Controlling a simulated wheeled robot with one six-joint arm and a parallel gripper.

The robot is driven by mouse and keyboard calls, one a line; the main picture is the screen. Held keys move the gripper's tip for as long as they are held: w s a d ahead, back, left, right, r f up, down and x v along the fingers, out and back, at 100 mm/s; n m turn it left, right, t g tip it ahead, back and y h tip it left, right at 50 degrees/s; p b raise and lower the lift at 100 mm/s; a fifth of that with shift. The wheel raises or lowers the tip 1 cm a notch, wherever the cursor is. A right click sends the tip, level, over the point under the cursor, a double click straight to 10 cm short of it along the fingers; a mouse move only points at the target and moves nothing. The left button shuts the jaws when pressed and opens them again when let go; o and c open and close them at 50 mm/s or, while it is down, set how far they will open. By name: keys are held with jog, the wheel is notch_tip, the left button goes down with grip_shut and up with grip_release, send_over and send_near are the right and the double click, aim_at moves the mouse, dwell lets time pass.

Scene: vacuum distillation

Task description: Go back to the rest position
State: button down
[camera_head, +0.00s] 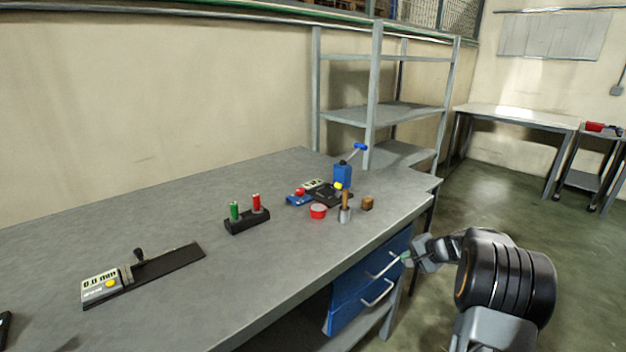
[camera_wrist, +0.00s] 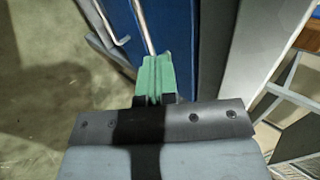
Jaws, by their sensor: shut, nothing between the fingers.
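My gripper (camera_head: 406,258) is beside the blue drawer unit (camera_head: 346,299) under the right end of the workbench, at the height of the upper drawer handle (camera_head: 384,266). In the wrist view, its green fingers (camera_wrist: 155,66) are together with nothing visible between them. The upper handle (camera_wrist: 143,24) ends in the picture just past the fingertips; I cannot tell whether they touch. The lower handle (camera_wrist: 112,24) is to the left. Both drawers look closed.
A metal shelf (camera_head: 400,112) stands behind.

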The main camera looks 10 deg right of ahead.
jog(key=s+a+n+g+h+p, duration=0.1)
jog(key=s+a+g+p, duration=0.15)
jog(key=s, duration=0.25)
jog(key=s+a+n+g+p, duration=0.1)
jog(key=s+a+g, duration=0.15)
jog(key=s, duration=0.25)
jog(key=s+a+r+n+h+p, duration=0.1)
jog(key=s+a+r+n+p, duration=0.2)
jog(key=r, duration=0.5)
jog(key=s+a+r+n+h+p, duration=0.2)
jog(key=s+a+r+n+p, duration=0.1)
jog(key=s+a+r+p, duration=0.3)
jog(key=s+a+r+n+h+p, duration=0.1)
jog(key=s+a+r+n+p, duration=0.2)
jog(key=s+a+r, duration=0.3)
notch_tip(320, 180, up, 4)
jog(key=shift+s+f+t+p, duration=0.1)
jog(key=shift+s+t+p, duration=0.3)
jog(key=shift+s+p, duration=0.65)
jog(key=shift+s, duration=0.15)
